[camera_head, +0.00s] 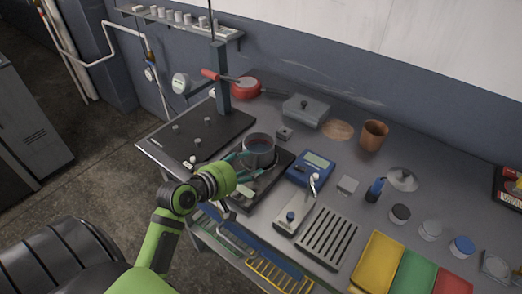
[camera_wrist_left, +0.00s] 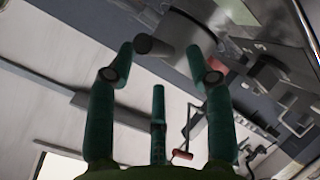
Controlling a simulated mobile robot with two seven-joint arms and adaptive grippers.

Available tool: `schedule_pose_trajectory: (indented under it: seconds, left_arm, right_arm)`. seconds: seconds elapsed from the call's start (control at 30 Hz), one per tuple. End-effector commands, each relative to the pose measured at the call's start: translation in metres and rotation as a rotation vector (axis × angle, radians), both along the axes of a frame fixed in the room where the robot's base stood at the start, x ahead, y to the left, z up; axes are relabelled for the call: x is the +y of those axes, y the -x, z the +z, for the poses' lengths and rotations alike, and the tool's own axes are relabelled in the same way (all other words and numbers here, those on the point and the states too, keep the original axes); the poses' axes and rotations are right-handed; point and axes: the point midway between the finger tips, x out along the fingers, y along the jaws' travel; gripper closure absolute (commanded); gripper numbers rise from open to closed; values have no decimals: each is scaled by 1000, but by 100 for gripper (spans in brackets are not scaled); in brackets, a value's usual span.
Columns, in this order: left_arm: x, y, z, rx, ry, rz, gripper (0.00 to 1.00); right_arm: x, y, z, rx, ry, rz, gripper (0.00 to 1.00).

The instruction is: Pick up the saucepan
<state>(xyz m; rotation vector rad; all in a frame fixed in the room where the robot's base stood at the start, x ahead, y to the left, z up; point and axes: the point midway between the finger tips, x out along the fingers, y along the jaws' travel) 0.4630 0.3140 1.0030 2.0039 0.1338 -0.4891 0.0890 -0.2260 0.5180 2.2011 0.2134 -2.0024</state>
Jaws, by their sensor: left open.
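In the left wrist view the gripper (camera_wrist_left: 158,75) is open. The saucepan's dark handle end (camera_wrist_left: 150,45) shows between and just beyond the fingertips, with the grey pot (camera_wrist_left: 190,32) behind it. No finger is closed on the handle. In the head view my wrist and fingers hide the handle. My right gripper is not in view.
A red pan (camera_head: 247,90) with a red handle sits at the back, beside a grey post (camera_head: 223,85). A blue scale (camera_head: 311,168) stands close right of the hot plate. A grey lidded box (camera_head: 305,110) and a brown cup (camera_head: 373,135) are behind. Coloured trays (camera_head: 377,262) lie front right.

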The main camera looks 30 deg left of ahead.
Motion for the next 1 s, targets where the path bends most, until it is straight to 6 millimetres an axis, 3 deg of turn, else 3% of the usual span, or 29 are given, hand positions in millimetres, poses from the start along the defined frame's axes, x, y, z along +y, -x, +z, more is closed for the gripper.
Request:
schedule_pose_trajectory:
  seconds: [0.1,0.23,0.4,0.67,0.7,0.8,0.83,1.0]
  left_arm:
    - [-1,-13,-2,1,2,0,47]
    - [-3,-30,-8,1,2,0,47]
    - [-5,-46,-18,1,1,0,47]
    - [-5,-49,-21,0,-1,0,47]
    - [-5,-49,-21,0,-1,0,55]
    - [-5,-49,-21,1,-1,0,95]
    - [-5,-48,-21,1,-1,-1,100]
    - [-5,-48,-22,4,0,-1,100]
  right_arm:
    - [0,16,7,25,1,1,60]
    - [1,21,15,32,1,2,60]
    - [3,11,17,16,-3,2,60]
    - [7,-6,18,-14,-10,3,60]
    - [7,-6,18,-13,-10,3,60]
    - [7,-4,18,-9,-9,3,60]
    - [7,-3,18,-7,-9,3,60]
    - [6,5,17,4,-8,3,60]
